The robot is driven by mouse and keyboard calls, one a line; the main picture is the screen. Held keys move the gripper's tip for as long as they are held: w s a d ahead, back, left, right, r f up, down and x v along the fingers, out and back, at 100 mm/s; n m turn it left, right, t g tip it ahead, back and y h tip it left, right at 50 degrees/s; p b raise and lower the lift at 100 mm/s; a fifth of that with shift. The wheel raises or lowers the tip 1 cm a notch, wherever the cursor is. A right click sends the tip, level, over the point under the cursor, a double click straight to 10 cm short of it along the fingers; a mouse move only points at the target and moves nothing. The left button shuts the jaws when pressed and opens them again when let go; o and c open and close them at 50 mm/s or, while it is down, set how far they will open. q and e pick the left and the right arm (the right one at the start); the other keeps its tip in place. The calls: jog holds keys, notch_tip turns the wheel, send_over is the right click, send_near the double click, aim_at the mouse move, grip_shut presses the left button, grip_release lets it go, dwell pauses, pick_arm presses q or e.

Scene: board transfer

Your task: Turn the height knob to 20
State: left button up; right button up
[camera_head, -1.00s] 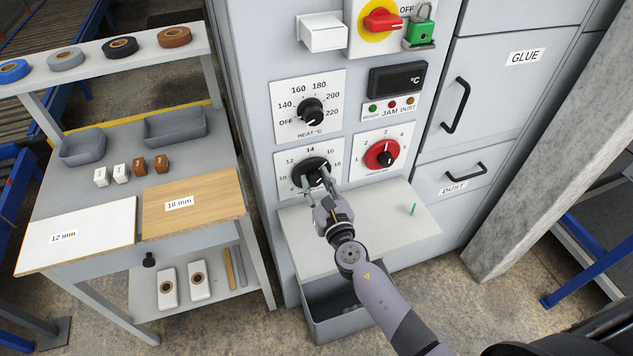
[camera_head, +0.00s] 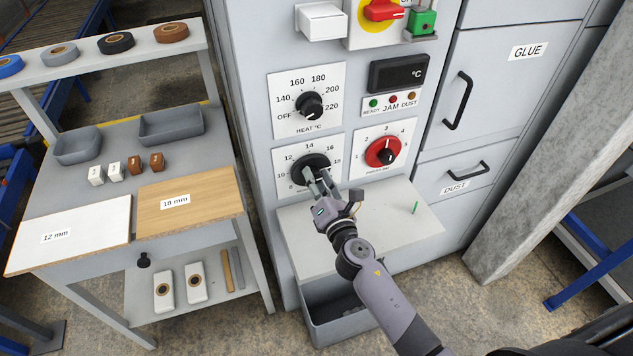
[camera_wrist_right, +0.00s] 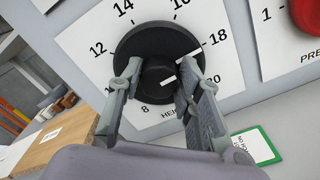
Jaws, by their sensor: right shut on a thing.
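The black height knob (camera_head: 308,163) sits on a white dial plate at the lower left of the grey machine front. In the right wrist view the knob (camera_wrist_right: 152,75) stands in front of a black disc, with numbers from 8 to 20 around it. Its white mark points to the upper right, roughly toward 18; a finger is close to it. My right gripper (camera_head: 316,179) reaches up to the knob from below. In the right wrist view its two fingers (camera_wrist_right: 160,84) are on either side of the knob, shut on it. My left gripper is not in view.
The heat knob (camera_head: 309,105) is above, and the red pressure knob (camera_head: 383,151) is close on the right. A pale ledge (camera_head: 400,222) juts out below, over a grey bin (camera_head: 350,330). A cart with boards (camera_head: 70,235) stands left.

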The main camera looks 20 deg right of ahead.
jog(key=m+b, duration=0.1)
jog(key=m, duration=0.3)
jog(key=shift+f+m, duration=0.15)
jog(key=shift+m, duration=0.15)
jog(key=m, duration=0.4)
jog(key=shift+d+m+b, duration=0.1)
jog(key=shift+m+b, duration=0.25)
jog(key=shift+m, duration=0.05)
jog(key=o, duration=1.1)
jog(key=shift+s, duration=0.15)
jog(key=s, duration=1.1)
jog(key=shift+s+d, duration=0.2)
jog(key=shift+s, duration=0.15)
jog(key=shift+m, duration=0.3)
